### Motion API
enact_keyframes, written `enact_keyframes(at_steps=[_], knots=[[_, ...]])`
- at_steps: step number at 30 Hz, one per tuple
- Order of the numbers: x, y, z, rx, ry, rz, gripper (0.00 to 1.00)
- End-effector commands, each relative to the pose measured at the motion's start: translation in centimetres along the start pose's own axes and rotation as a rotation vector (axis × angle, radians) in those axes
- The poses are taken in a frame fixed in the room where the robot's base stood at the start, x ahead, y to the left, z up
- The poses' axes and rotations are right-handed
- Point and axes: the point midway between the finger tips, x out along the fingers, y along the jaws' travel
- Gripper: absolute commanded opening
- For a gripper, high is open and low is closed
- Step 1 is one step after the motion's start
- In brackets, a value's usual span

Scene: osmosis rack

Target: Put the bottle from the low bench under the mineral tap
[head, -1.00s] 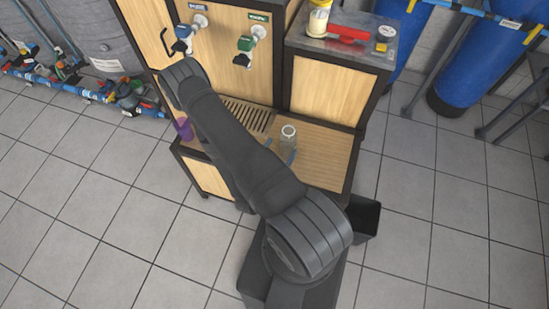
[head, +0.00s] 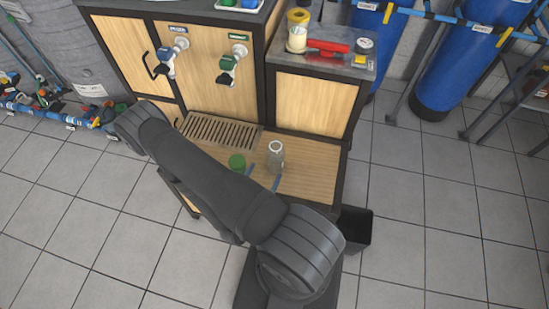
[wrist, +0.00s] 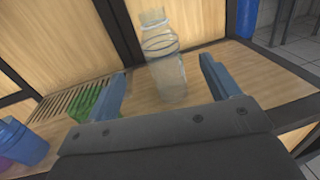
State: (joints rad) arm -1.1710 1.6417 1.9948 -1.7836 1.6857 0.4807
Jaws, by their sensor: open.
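A clear bottle with a pale top (head: 276,158) stands upright on the low wooden bench (head: 312,180), right of the drip grate (head: 215,132). My gripper (head: 263,177) is open on the near side of the bottle. In the wrist view the bottle (wrist: 164,62) appears upright and centred between my open fingertips (wrist: 162,70). I cannot tell whether its body is between them in depth. Two taps are on the wooden front above the grate: one with a blue handle (head: 165,64) and one with a green handle (head: 228,67). Their labels are too small to read.
A green object (head: 237,161) is on the bench left of the bottle; it also shows near my left finger (wrist: 95,101). A blue cup (wrist: 22,141) is further left. A taller cabinet (head: 312,105) stands behind the bench. My arm hides the bench's left side.

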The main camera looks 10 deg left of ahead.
Motion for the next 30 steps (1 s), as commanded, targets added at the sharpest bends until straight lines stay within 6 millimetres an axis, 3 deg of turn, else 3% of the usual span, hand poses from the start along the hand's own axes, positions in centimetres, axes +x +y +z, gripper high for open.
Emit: enact_keyframes(at_steps=[17, 20, 30], knots=[[-6.3, 0.5, -1.6, 0.001, 0.001, 0.004, 0.81], [-6.2, 0.5, -1.7, 0.002, 0.002, 0.0, 0.81], [-3.3, 0.4, -1.7, 0.002, 0.002, -0.004, 0.81]])
